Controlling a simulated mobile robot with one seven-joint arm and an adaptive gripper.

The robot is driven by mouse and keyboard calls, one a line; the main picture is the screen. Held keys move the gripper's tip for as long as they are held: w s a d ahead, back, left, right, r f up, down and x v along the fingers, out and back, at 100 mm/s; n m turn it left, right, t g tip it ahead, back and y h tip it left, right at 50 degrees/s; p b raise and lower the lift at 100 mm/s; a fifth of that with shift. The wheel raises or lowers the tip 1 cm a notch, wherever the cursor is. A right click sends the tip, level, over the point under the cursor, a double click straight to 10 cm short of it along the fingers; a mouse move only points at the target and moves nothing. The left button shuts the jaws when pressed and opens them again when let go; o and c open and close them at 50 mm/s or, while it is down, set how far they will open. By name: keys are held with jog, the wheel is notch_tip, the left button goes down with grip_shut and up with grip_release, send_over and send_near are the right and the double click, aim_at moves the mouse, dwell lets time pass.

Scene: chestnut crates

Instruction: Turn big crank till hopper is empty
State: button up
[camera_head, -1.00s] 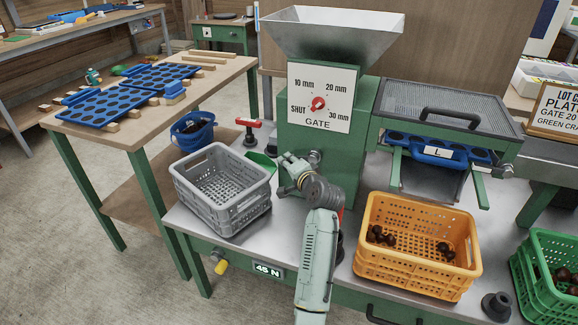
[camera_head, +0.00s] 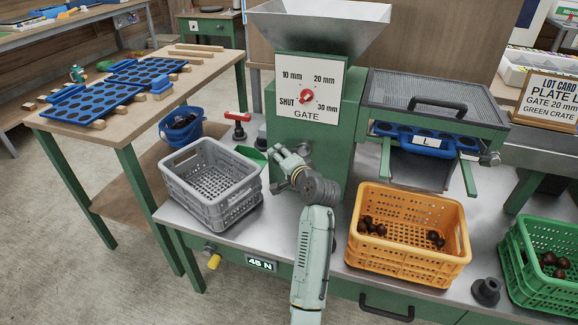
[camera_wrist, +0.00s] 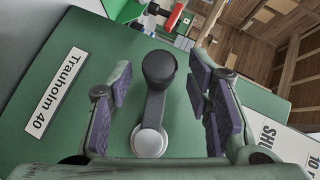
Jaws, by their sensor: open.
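The big crank has a grey arm with a dark knob (camera_wrist: 160,68) and a pale round hub (camera_wrist: 149,143), on the green machine (camera_wrist: 80,40) in the wrist view. My gripper (camera_wrist: 162,88) is open, its purple-padded fingers on either side of the crank with visible gaps. In the head view my gripper (camera_head: 282,160) is at the machine's lower front and mostly hides the crank. The metal hopper (camera_head: 320,35) tops the machine; its bottom is out of sight. The gate dial (camera_head: 307,97) has a red knob; its exact setting is unclear.
A grey empty crate (camera_head: 213,200) stands left of my arm. An orange crate (camera_head: 400,255) and a green crate (camera_head: 540,290), right, hold dark chestnuts. A blue plate marked L (camera_head: 428,140) sits under the mesh-topped unit. A red-handled clamp (camera_head: 237,118) stands behind the grey crate.

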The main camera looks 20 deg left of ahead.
jog(key=v, duration=0.9)
jog(key=shift+s+d, duration=0.25)
jog(key=shift+s, duration=0.05)
jog(key=shift+r, duration=0.1)
jog(key=shift+c, duration=0.5)
